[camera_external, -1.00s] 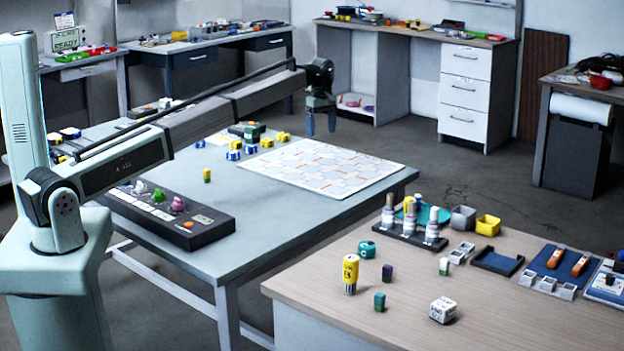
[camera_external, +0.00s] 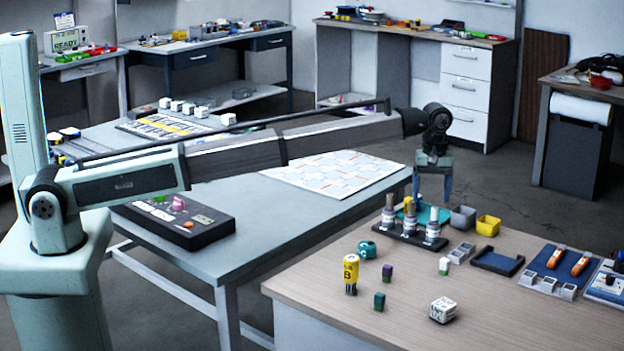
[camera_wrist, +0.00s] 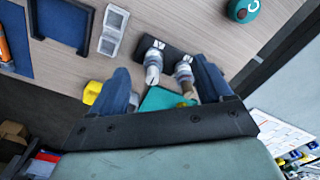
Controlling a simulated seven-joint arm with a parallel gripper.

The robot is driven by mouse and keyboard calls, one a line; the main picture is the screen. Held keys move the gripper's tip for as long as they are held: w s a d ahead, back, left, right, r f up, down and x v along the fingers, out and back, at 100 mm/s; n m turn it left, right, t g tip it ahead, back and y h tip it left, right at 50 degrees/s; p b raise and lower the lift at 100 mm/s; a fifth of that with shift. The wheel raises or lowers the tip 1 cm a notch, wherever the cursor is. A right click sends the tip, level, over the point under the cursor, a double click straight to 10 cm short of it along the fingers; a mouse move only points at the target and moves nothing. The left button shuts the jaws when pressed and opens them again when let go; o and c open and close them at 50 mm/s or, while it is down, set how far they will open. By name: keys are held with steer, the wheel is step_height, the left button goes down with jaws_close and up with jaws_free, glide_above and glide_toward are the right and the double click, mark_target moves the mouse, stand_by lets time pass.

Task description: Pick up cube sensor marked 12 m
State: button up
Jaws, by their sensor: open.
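A white cube with dark markings (camera_external: 443,310) sits on the wooden table near its front in the external view. Its markings are too small to read as 12 m. My gripper (camera_external: 433,196) is open and empty, pointing down above the back of the wooden table near the bottle rack. In the wrist view my gripper (camera_wrist: 162,82) has its two blue fingers spread, with bottle tops of the rack showing between them. The white cube does not show in the wrist view.
The rack of bottles (camera_external: 410,237) stands below my gripper, with a teal dish (camera_external: 430,215) behind it. The wood around the cube is clear.

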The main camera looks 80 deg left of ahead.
steer(key=d+m, duration=0.3)
steer(key=d, duration=1.7)
steer(key=m, duration=0.5)
glide_above(444, 303)
steer(key=f+m, duration=0.3)
steer(key=m, duration=0.3)
steer(key=f+m, duration=0.3)
steer(key=m, duration=0.4)
steer(key=f+m, duration=0.3)
steer(key=m, duration=0.3)
steer(key=shift+s+f+m, duration=0.3)
steer(key=shift+w+f, duration=0.2)
steer(key=shift+f, duration=1.15)
steer(key=shift+w+f, duration=0.15)
steer(key=shift+f, duration=1.2)
steer(key=shift+c, duration=0.3)
